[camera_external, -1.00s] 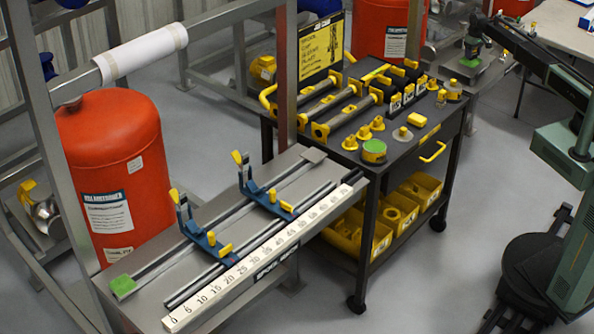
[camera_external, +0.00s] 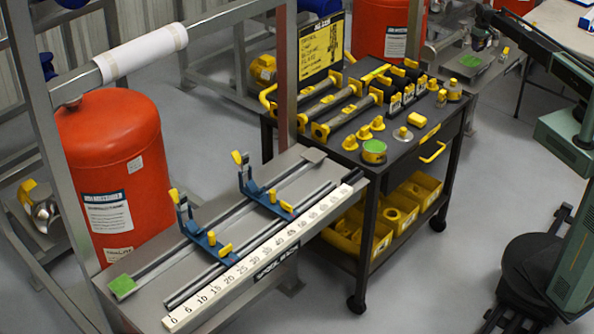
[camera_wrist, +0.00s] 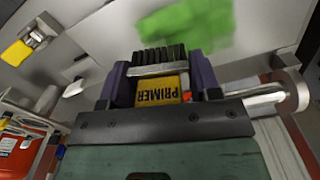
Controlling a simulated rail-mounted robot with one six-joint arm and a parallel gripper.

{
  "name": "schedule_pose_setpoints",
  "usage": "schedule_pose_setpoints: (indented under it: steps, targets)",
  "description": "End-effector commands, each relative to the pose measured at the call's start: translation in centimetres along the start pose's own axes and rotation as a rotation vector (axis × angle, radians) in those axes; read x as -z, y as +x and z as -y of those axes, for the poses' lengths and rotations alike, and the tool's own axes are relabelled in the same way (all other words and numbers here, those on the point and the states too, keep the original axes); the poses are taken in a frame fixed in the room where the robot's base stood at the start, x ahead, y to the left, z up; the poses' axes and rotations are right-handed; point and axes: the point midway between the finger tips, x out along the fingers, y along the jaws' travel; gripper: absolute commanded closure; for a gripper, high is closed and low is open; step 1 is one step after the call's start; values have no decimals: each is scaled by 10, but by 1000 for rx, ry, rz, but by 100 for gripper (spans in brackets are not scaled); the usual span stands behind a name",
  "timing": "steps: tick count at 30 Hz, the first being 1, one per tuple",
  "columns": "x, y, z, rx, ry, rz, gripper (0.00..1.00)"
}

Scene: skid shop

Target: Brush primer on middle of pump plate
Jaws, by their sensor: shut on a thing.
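My gripper (camera_wrist: 160,88) is shut on a primer brush (camera_wrist: 163,89), which has a yellow body marked PRIMER and dark bristles. In the wrist view the bristles point at a grey pump plate (camera_wrist: 100,40). A bright green patch (camera_wrist: 185,24) lies on the plate just beyond and above the bristle tips. I cannot tell whether the bristles touch the plate. In the external view my gripper (camera_external: 481,40) is small at the top right, over the plate with its green patch (camera_external: 470,61). The brush is hard to make out there.
A dark cart (camera_external: 400,150) with yellow-ended parts, and a tin with a green top (camera_external: 374,151), stands in the middle. A bench with a ruler (camera_external: 262,255) is in front. A red tank (camera_external: 115,175) is at left. Grey floor is clear between cart and my base.

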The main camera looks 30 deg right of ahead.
Motion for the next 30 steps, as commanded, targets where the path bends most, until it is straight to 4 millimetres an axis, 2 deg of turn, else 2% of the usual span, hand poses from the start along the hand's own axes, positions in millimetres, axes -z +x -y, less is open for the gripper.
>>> schedule_pose_setpoints:
  steps: [1,11,19,30]
  targets:
    - [0,-11,0,0,0,0,62]
    - [0,-10,0,0,0,0,62]
    - [0,-41,0,0,0,0,62]
    - [0,-38,0,0,0,0,62]
